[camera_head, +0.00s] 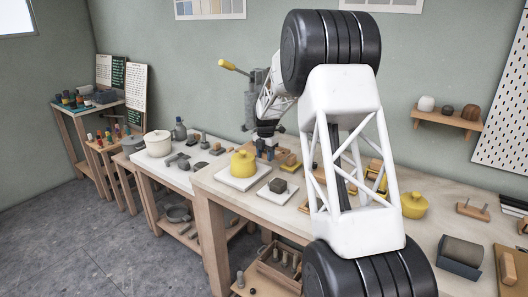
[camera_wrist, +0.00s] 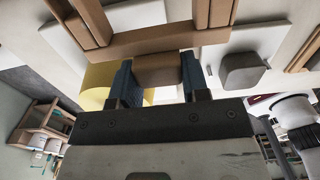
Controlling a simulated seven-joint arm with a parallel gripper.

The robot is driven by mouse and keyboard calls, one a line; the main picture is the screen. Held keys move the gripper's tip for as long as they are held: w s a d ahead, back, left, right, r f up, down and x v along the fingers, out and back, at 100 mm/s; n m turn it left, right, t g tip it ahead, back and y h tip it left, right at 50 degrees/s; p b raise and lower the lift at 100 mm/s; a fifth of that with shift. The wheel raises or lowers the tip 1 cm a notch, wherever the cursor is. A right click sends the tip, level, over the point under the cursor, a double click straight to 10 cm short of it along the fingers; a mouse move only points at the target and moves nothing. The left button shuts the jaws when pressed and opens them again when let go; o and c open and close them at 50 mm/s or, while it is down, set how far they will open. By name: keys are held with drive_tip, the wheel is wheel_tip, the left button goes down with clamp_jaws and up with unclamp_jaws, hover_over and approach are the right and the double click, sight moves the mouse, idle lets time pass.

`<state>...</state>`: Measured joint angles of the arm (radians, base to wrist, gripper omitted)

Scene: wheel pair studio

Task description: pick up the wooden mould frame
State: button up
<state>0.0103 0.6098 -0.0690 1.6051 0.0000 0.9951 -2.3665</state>
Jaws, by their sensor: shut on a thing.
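The wooden mould frame (camera_wrist: 145,43) is brown, with straight bars around a pale middle, and its far part runs out of the top of the wrist view. A short wooden block at its near bar sits between the two blue fingers of my gripper (camera_wrist: 157,78). My gripper is shut on this block, one finger on each side. In the head view my gripper (camera_head: 267,151) is low over the work table, behind the yellow lidded pot. There the frame is small and partly hidden, and I cannot tell whether it is clear of the table.
The yellow lidded pot (camera_head: 243,164) stands on a white board close to my gripper. A dark rounded block (camera_head: 278,186) lies on another white board in front; it also shows in the wrist view (camera_wrist: 241,71). A cream pot (camera_head: 158,144) stands on the left table.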

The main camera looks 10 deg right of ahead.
drive_tip(key=shift+s, duration=4.8)
